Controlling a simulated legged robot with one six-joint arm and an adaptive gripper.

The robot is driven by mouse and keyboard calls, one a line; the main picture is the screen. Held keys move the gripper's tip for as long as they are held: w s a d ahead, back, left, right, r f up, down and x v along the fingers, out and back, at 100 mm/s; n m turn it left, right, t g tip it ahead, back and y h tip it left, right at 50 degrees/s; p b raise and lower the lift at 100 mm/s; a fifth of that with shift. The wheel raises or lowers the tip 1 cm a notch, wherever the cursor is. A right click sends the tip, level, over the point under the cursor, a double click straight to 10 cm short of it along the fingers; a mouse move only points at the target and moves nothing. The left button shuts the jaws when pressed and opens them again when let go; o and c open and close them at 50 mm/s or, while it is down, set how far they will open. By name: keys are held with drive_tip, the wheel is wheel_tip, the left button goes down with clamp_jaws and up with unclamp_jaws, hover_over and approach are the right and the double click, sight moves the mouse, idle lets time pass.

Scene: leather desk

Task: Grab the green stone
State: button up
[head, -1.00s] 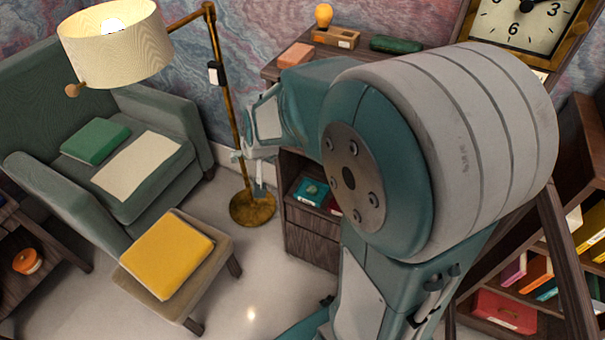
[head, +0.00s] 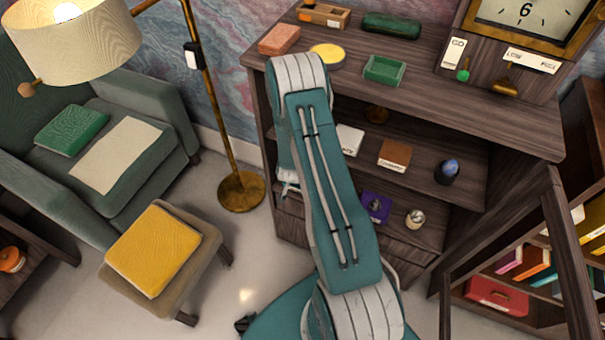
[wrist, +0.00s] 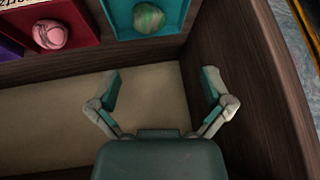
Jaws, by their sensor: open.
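The green stone (wrist: 149,17) is round and striped. It sits in a teal box (wrist: 124,32) at the top of the wrist view. My gripper (wrist: 162,84) is open and empty, with its two fingers apart over a bare beige surface, short of the teal box in the picture. In the head view my gripper (head: 288,183) is only partly visible beside the shelf unit, mostly behind my arm. The green stone and its box are hidden by my arm in that view.
A red box (wrist: 88,38) with a pink stone (wrist: 50,35) lies left of the teal box. A dark wooden wall (wrist: 250,90) stands close to the right finger. In the head view, a purple box (head: 376,207) and a floor lamp (head: 205,80) flank my arm.

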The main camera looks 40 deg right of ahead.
drive_tip(key=x, duration=0.4)
drive_tip(key=s+x, duration=0.1)
drive_tip(key=x, duration=0.7)
drive_tip(key=shift+s+d+f, duration=0.15)
drive_tip(key=shift+s+f, duration=0.1)
drive_tip(key=shift+f, duration=0.05)
drive_tip(key=c, duration=1.1)
